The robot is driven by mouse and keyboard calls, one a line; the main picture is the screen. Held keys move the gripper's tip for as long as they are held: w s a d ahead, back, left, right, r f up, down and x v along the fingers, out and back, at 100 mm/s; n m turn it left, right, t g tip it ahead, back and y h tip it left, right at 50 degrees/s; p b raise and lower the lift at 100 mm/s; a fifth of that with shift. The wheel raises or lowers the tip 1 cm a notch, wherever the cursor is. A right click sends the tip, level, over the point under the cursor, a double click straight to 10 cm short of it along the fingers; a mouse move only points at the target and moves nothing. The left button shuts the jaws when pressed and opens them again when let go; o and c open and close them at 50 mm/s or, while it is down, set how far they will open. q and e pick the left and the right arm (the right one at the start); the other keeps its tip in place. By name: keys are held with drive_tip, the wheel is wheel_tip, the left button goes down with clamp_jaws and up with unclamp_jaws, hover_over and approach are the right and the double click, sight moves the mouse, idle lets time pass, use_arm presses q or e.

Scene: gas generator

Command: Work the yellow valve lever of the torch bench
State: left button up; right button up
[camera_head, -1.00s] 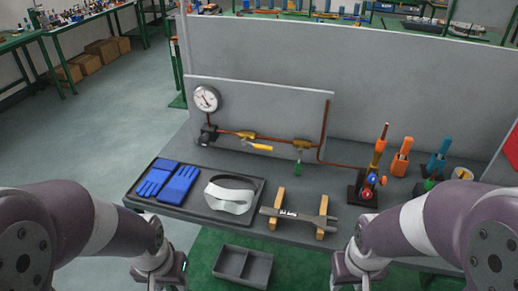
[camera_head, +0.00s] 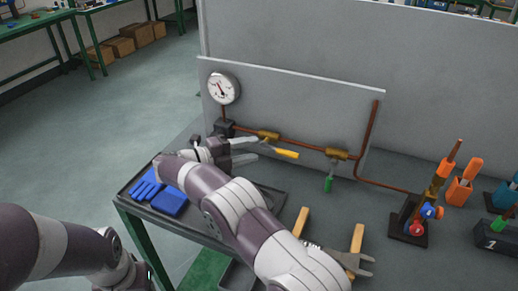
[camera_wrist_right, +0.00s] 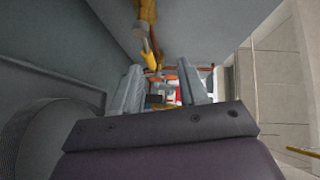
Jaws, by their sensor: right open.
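The yellow valve lever (camera_head: 287,154) points right and slightly down from its brass valve (camera_head: 268,136) on the copper pipe of the grey back panel. My right gripper (camera_head: 254,149) is open just left of the lever, one finger above the other, with nothing between them. In the right wrist view, the yellow lever (camera_wrist_right: 151,59) lies beyond and above the spread fingers (camera_wrist_right: 160,92). I cannot tell whether a fingertip touches it. My left arm shows at the lower left, but its fingers are out of view.
A pressure gauge (camera_head: 223,87) is left of the valve. A second valve with a green lever (camera_head: 328,184) hangs to the right. A torch stand (camera_head: 412,222) is at the right. My right arm hides the visor's place.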

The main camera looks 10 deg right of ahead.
sight(283, 154)
drive_tip(key=shift+s+a+f+m+g, duration=0.6)
drive_tip(key=shift+s+f+g, duration=0.1)
drive_tip(key=shift+s+g, duration=0.15)
drive_tip(key=shift+s+d, duration=0.15)
drive_tip(key=shift+d, duration=0.15)
drive_tip(key=p+x, duration=0.2)
drive_tip(key=x, duration=1)
clamp_jaws()
